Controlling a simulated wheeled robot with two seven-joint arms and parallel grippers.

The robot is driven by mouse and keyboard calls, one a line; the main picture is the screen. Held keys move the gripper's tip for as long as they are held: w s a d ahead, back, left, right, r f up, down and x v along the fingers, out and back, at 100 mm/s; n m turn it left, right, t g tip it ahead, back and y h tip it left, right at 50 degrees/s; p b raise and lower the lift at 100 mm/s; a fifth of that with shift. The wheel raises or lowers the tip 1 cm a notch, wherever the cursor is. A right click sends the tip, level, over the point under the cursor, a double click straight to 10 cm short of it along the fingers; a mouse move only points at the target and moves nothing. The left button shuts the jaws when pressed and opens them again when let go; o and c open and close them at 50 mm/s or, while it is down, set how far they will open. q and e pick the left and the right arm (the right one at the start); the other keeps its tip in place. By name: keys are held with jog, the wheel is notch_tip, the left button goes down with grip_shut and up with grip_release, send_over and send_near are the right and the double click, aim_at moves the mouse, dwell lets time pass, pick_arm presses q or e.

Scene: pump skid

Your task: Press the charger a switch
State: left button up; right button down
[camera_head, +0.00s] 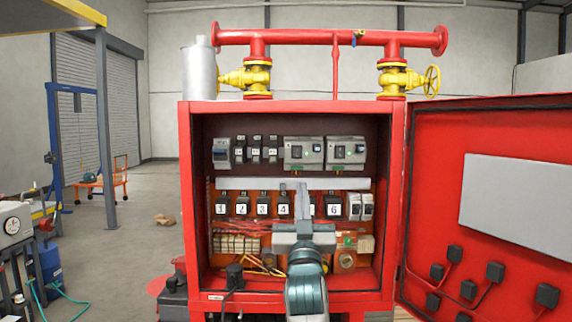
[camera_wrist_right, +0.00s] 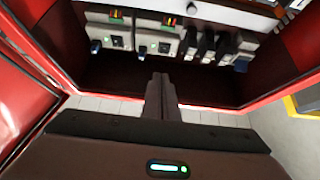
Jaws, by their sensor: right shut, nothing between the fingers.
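Two grey charger-like units sit side by side in the upper row of the red cabinet, a left one (camera_head: 303,153) and a right one (camera_head: 345,152). Their labels are too small to read, so I cannot tell which is charger A. In the right wrist view the units appear inverted, one at left (camera_wrist_right: 112,32) and one nearer the middle (camera_wrist_right: 160,38), with small blue switches and green lights. My right gripper (camera_head: 301,188) is shut and empty, in front of the lower numbered row. Its fingertips (camera_wrist_right: 161,76) look apart from the units. My left gripper is not in view.
The cabinet frame (camera_head: 187,200) surrounds the workspace, and its open door (camera_head: 490,130) stands at right. Small breakers (camera_head: 257,150) sit left of the units. Numbered modules (camera_head: 242,205) and wiring lie below. Red pipes (camera_head: 330,39) run above.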

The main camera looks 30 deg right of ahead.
aim_at(300, 154)
jog(key=shift+s+r, duration=0.1)
jog(key=shift+s, duration=0.1)
jog(key=shift+w+d+f+p+x, duration=0.15)
jog(key=shift+w+f+p+x, duration=0.2)
jog(key=shift+p+x, duration=1.3)
jog(key=shift+w+d+f+p+x, duration=0.15)
jog(key=shift+f+p+x, duration=0.4)
jog(key=shift+x, duration=2.1)
jog(key=shift+w+d+f+p+x, duration=0.1)
jog(key=shift+w+f+p+x, duration=0.2)
jog(key=shift+p+x, duration=1.35)
jog(key=shift+w+d+r+b, duration=0.25)
jog(key=shift+w+b, duration=0.1)
jog(key=shift+b, duration=0.25)
